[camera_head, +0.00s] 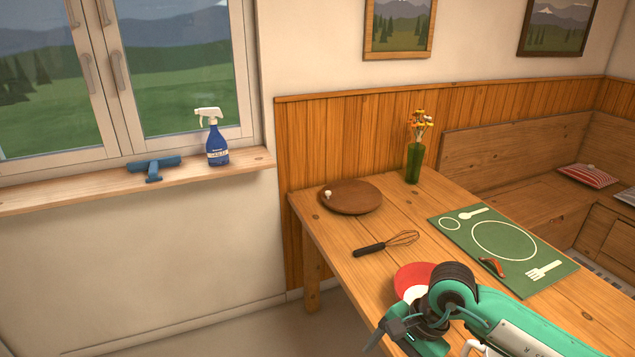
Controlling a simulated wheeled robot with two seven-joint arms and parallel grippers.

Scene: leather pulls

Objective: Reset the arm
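My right arm comes in from the lower right over the wooden table (335,240). It is bent, and its gripper (385,343) hangs near the table's front left edge, at the bottom of the head view. The fingertips are small and partly cut off, so I cannot tell whether they are apart. No held object shows. My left arm and gripper are not in view.
A red bowl or plate (408,275) sits right behind my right arm, partly hidden. A whisk (388,244), round wooden board (352,205), green placemat (475,237) and flower vase (414,163) are on the table.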

